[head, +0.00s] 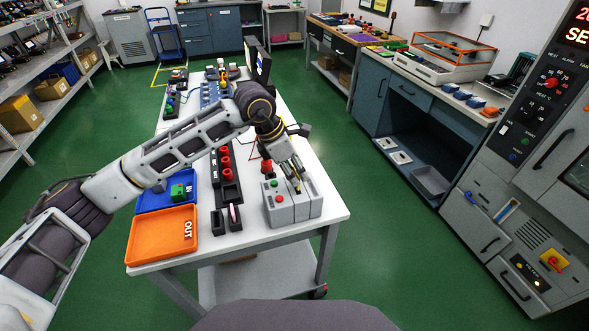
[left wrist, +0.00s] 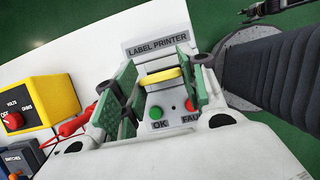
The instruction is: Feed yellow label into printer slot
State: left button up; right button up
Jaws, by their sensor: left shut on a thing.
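The grey label printer (head: 283,212) stands at the near right corner of the white table, with a green and a red button on its face. In the left wrist view the printer (left wrist: 165,98) carries a sign reading LABEL PRINTER. My left gripper (head: 294,178) is over the printer, pointing down. In the left wrist view its green-padded fingers (left wrist: 160,88) are shut on the yellow label (left wrist: 161,76), which lies across between them, above the buttons. The slot is hidden, and I cannot tell whether the label touches the printer. My right gripper is not in view.
An orange OUT tray (head: 162,234) and a blue IN tray (head: 160,203) with a green item lie at the table's left. A dark rack strip (head: 215,190) with red parts runs beside them. A yellow meter (left wrist: 50,97) and red probe (left wrist: 75,125) are left of the printer.

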pick_arm(q)
jog(key=shift+f+b, duration=1.75)
jog(key=shift+f, duration=0.3)
dwell(1.4)
jog(key=o, duration=0.9)
jog(key=shift+v, duration=6)
jog(key=shift+r, duration=0.1)
notch_tip(320, 180, up, 9)
jog(key=p, duration=0.9)
jog(key=shift+r+p, duration=0.4)
jog(key=shift+p, duration=0.2)
jog(key=shift+f, duration=0.1)
